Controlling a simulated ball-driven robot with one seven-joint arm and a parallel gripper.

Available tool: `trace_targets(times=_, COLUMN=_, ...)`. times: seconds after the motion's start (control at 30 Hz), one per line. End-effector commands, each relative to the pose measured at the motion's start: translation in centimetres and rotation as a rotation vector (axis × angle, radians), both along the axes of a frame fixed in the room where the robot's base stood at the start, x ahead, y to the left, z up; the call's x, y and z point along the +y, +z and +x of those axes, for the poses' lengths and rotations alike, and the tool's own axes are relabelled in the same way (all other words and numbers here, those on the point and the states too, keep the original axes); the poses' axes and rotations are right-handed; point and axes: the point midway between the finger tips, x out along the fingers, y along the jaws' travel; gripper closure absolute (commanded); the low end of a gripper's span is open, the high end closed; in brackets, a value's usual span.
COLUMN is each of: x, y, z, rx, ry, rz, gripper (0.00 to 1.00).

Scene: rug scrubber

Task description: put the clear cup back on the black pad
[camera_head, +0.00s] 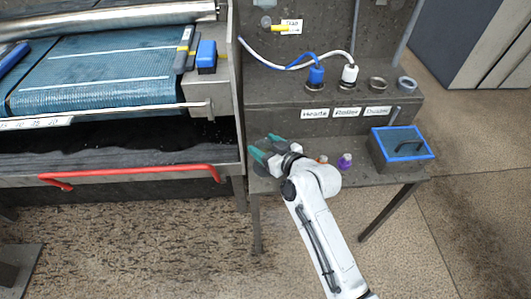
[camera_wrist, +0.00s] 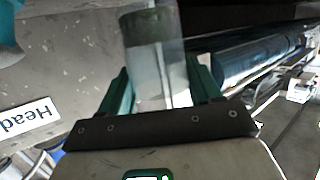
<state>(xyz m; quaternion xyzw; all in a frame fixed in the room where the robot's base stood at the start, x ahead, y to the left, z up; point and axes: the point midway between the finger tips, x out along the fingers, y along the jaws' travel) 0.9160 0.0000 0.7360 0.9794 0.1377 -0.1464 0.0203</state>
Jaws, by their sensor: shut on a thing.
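My gripper (camera_head: 262,150) is at the left end of the grey bench's lower shelf, beside the machine's side. In the wrist view its teal fingers (camera_wrist: 158,88) are shut on the clear cup (camera_wrist: 160,70), one on each side. The cup is see-through and reaches up past the fingers to the top edge of the picture. A dark area shows in its upper part; I cannot tell whether that is its contents or something behind it. In the head view I cannot make the cup out apart from the gripper. I cannot make out the black pad in either view.
A purple-capped bottle (camera_head: 345,161) and a red-topped item (camera_head: 322,159) stand right of my gripper. The raised ledge (camera_head: 275,95) behind bears plugs and rings. The machine's red bar (camera_head: 130,174) lies left.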

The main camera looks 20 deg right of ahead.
Motion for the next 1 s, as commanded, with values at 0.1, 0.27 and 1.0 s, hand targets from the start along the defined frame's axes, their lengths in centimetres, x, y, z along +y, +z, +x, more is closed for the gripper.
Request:
trace_targets(times=0.1, x=0.0, y=-2.1, z=-0.1, rx=0.004, ry=-0.001, rz=0.001, gripper=0.68)
trace_targets(times=0.27, x=0.0, y=-2.7, z=-0.1, rx=0.002, ry=0.000, rz=-0.001, gripper=0.68)
trace_targets(times=1.0, x=0.0, y=-2.9, z=-0.2, rx=0.003, ry=0.001, rz=-0.001, gripper=0.11)
